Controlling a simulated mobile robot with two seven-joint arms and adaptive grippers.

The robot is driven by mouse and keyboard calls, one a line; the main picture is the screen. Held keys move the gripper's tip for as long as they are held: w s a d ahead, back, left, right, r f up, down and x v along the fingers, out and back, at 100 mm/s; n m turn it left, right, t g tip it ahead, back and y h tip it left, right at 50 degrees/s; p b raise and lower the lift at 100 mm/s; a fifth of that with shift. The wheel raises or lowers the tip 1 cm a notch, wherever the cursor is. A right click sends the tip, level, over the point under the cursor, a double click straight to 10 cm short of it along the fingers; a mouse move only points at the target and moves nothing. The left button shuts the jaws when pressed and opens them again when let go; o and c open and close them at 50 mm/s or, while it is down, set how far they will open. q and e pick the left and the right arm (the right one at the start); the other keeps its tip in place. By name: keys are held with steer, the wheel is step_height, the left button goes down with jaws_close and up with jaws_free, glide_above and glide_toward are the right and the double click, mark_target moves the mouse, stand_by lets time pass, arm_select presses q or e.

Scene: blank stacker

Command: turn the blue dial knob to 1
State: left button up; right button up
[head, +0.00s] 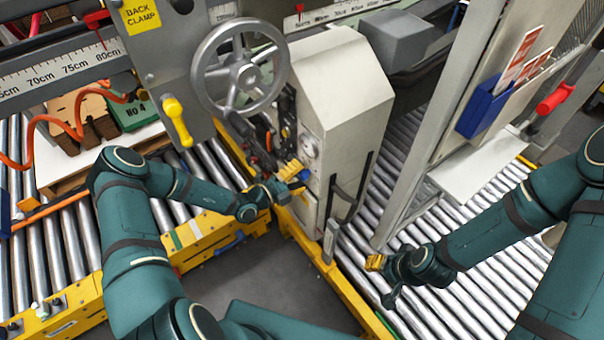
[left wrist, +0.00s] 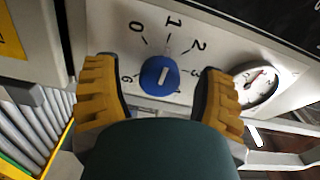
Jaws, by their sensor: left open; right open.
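The blue dial knob (left wrist: 159,76) is on a white plate with a ring of numbers, including 0, 1, 2, 3 and 6. Its white mark is near upright in the left wrist view, leaning slightly right; which end is the pointer I cannot tell. My left gripper (left wrist: 158,82) is open, with one yellow finger on each side of the knob and a visible gap to both. In the head view my left gripper (head: 291,172) is at the grey machine housing (head: 335,80), and I cannot make out the knob there. My right gripper (head: 376,264) is open and empty above the rollers.
A round gauge (left wrist: 258,85) sits right of the dial. A large handwheel (head: 241,70) and a yellow handle (head: 178,122) are left of the housing. Roller conveyors (head: 440,300) lie on both sides. A blue holder (head: 484,107) is on the upright panel at right.

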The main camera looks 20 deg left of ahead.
arm_select(q)
steer(key=v, duration=1.1)
steer(key=shift+a, duration=0.1)
